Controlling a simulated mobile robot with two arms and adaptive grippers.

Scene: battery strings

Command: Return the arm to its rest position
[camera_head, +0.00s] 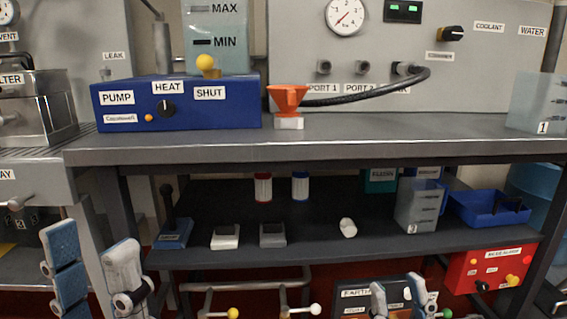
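My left gripper (95,262) is at the bottom left. Its two fingers point up and stand apart with nothing between them, in front of the left cabinet and the bench leg. My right gripper (398,295) is at the bottom, right of the middle. Only its fingertips show, apart and empty, in front of a dark labelled box (352,293) below the shelf. The lower parts of both arms are out of frame. Neither gripper appears to touch anything.
The grey bench top (350,128) carries a blue pump box (215,112) and an orange funnel (287,99). The lower shelf (310,252) holds bottles, a jug (418,205) and a blue tray (489,209). A red box (488,268) hangs at its right; pipes with valves (250,286) run below.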

